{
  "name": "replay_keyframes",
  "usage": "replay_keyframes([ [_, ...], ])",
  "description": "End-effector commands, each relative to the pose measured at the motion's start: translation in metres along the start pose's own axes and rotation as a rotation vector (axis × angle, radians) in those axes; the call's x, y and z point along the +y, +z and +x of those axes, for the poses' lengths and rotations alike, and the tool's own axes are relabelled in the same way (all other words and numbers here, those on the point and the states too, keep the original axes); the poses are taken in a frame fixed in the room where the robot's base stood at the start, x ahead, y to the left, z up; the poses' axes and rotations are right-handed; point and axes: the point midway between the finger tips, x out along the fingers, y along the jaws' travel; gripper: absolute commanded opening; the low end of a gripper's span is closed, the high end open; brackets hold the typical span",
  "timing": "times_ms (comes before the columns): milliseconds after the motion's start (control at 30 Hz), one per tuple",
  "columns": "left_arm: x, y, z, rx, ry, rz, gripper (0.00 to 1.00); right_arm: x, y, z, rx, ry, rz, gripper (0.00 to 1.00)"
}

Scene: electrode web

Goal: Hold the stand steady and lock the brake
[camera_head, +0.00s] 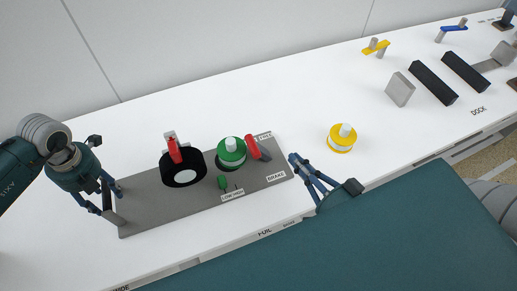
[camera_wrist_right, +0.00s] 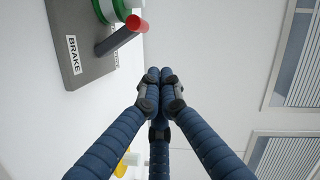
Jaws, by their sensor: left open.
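The stand is a grey base plate (camera_head: 145,207) on the white table, carrying a black roll (camera_head: 181,178) with a red-topped bracket and a green spool (camera_head: 231,150). The red brake lever (camera_head: 252,147) is at the plate's right end, between the FREE and BRAKE labels; its red handle also shows in the right wrist view (camera_wrist_right: 124,36). My left gripper (camera_head: 117,206) is open at the plate's left end, its fingers beside a grey upright piece; contact is unclear. My right gripper (camera_head: 293,160) has its fingertips together, empty, just right of the plate and apart from the lever (camera_wrist_right: 160,76).
A yellow spool (camera_head: 341,139) stands right of the stand. Black blocks (camera_head: 433,83) and a grey block (camera_head: 400,90) are further right, near the DOCK label. The table's front edge runs close below the stand. Table behind the stand is clear.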

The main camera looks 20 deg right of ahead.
Motion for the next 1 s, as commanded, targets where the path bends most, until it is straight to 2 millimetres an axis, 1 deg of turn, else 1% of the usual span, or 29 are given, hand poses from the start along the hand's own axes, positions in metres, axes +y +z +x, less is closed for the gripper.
replay_keyframes([
  [167, -0.001, 0.003, -0.029, -0.010, -0.006, 0.001, 0.48, 0.000, 0.000, 0.000, 0.000, 0.000, 0.000, 0.00],
  [400, -0.001, 0.003, -0.082, -0.012, -0.009, 0.000, 0.48, 0.000, 0.000, 0.000, 0.000, 0.000, 0.000, 0.00],
  [533, -0.001, 0.003, -0.104, -0.013, -0.011, -0.001, 0.48, 0.000, 0.000, 0.000, 0.000, 0.000, 0.000, 0.00],
  [600, -0.001, 0.003, -0.112, -0.012, -0.011, -0.001, 0.48, 0.000, 0.000, 0.000, 0.000, 0.000, 0.000, 0.00],
  [733, -0.001, 0.002, -0.121, -0.011, -0.011, 0.000, 0.48, 0.000, 0.000, 0.000, 0.000, 0.000, 0.000, 0.00],
  [1000, -0.002, 0.002, -0.123, -0.011, -0.012, 0.000, 0.48, 0.000, 0.000, 0.000, 0.000, 0.000, 0.000, 0.00],
])
